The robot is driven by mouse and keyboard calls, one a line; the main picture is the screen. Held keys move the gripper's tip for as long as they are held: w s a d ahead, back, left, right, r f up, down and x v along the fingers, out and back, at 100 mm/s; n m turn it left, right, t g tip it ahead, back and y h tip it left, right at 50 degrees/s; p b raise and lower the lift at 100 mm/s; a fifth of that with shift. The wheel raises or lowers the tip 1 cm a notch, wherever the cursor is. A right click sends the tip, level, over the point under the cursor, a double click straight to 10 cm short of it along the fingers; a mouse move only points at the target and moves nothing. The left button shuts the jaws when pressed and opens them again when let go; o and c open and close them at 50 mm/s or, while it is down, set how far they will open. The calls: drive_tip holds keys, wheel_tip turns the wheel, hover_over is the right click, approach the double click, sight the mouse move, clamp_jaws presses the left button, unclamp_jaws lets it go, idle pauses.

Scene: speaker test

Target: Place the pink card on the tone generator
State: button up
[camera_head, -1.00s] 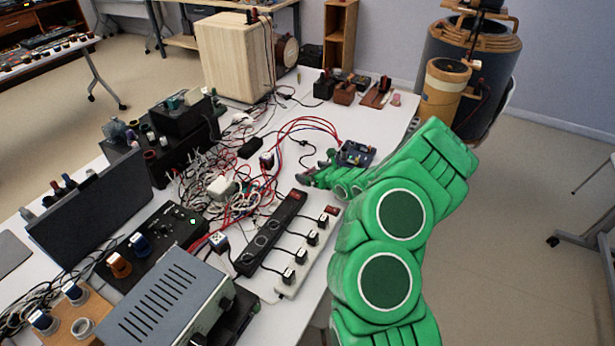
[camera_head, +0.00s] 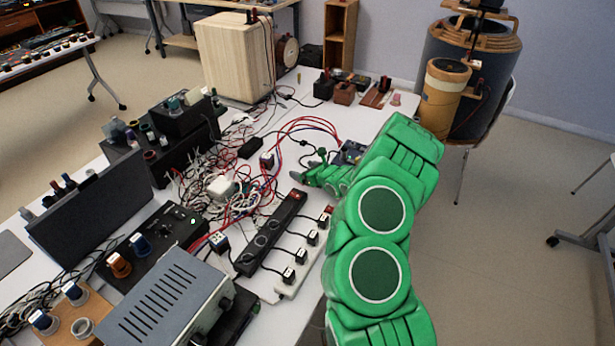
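My green gripper (camera_head: 308,167) is over the middle of the white table, just right of the tangled cables. It is small and partly merged with the clutter, so I cannot tell whether its fingers are open or hold anything. No pink card can be clearly made out. A small pinkish item (camera_head: 396,99) lies at the table's far right corner, too small to identify. No device is readable as the tone generator. A grey vented metal box (camera_head: 165,300) stands at the lower left, and a black box with knobs (camera_head: 178,222) is behind it.
The white table (camera_head: 300,318) is crowded. A black power strip (camera_head: 272,232) and a white one (camera_head: 300,262) lie left of my arm. A circuit board (camera_head: 350,152) is partly behind my arm. A wooden speaker box (camera_head: 232,58) stands at the back.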

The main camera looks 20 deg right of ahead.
drive_tip(key=c, duration=0.3)
drive_tip(key=shift+r, duration=0.6)
wheel_tip(320, 180, up, 2)
drive_tip(key=shift+r, duration=0.1)
drive_tip(key=s+a+r, duration=0.2)
drive_tip(key=s+r, duration=0.7)
drive_tip(key=s, duration=0.5)
drive_tip(key=shift+r, duration=0.3)
drive_tip(key=w+a+r, duration=0.2)
drive_tip(key=r, duration=0.5)
drive_tip(key=w+a+r+h, duration=0.1)
drive_tip(key=w+a+r, duration=0.1)
drive_tip(key=r, duration=0.5)
drive_tip(key=w+a+r+m, duration=0.1)
drive_tip(key=w+a+r, duration=0.1)
drive_tip(key=a+r, duration=0.2)
wheel_tip(320, 180, up, 4)
drive_tip(key=shift+w+a+f, duration=0.15)
drive_tip(key=shift+a, duration=0.1)
